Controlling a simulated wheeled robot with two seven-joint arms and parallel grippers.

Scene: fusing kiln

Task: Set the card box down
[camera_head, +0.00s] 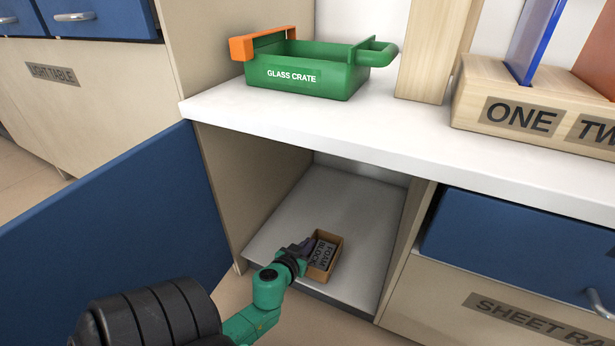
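The card box (335,258) is a small open brown box inside the open cupboard under the worktop, near the front edge of the cupboard floor (340,205). A grey label inside its outline reads roughly "FOAM BLOCK". It looks upright and slightly turned; I cannot tell whether its base touches the floor. My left gripper (305,248) reaches in from the lower left and overlaps the box's left rim. Its fingertips are dark and too small to show whether they are closed on the box wall. My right gripper is not in view.
A blue door (130,220) stands open on the left. On the white worktop (330,122) stand a green glass crate (310,75) with an orange handle and a wooden rack (540,105). A blue drawer (520,245) is at right. The cupboard floor behind the box is clear.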

